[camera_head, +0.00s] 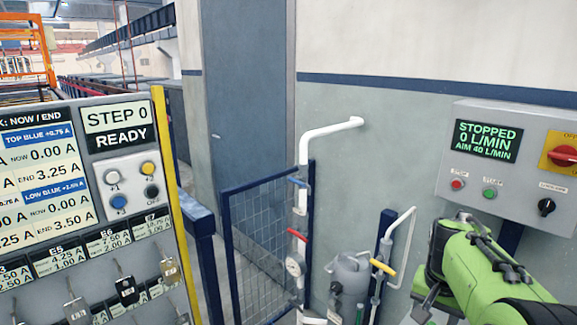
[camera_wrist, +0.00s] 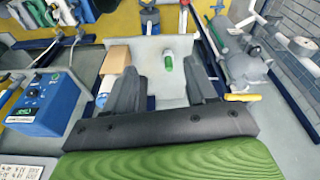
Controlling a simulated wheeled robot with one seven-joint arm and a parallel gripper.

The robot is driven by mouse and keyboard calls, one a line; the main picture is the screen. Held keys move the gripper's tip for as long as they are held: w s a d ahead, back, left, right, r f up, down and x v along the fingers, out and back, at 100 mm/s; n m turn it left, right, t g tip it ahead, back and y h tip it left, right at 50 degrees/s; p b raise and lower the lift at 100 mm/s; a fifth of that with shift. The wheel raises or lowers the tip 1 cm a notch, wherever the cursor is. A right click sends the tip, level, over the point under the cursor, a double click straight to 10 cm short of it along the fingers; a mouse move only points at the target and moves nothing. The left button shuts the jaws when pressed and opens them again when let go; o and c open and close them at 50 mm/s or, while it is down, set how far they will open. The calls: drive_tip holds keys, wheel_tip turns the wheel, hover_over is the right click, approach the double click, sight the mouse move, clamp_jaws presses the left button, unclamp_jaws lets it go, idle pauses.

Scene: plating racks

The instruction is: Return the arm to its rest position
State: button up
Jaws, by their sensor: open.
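My gripper (camera_wrist: 165,95) shows in the wrist view with its two dark fingers apart and nothing between them. Beyond the fingers is a pale grey surface with a green and white fitting (camera_wrist: 167,62) on it. In the head view my green arm fills the lower right, in front of the wall and below the control box (camera_head: 515,165). The gripper's fingertips cannot be made out clearly in the head view.
A panel with a screen, buttons and hanging keys (camera_head: 80,200) stands at the left. A blue mesh gate (camera_head: 262,245), white pipes (camera_head: 303,150) and a grey pump (camera_head: 350,275) stand in the middle. The wrist view shows a blue box (camera_wrist: 45,100) at the left.

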drive_tip(key=s+a+r+n+t, duration=0.2)
drive_tip(key=s+a+r+n, duration=0.15)
drive_tip(key=s+a, duration=0.45)
drive_tip(key=s+a+f+n+t+y, duration=0.1)
drive_tip(key=s+a+n+t, duration=0.1)
drive_tip(key=s+a+n, duration=0.3)
drive_tip(key=s+a, duration=0.4)
drive_tip(key=s, duration=0.2)
drive_tip(key=shift+s+a+y, duration=0.2)
drive_tip(key=shift+a+y, duration=0.05)
drive_tip(key=shift+y, duration=0.15)
drive_tip(key=shift+f, duration=0.1)
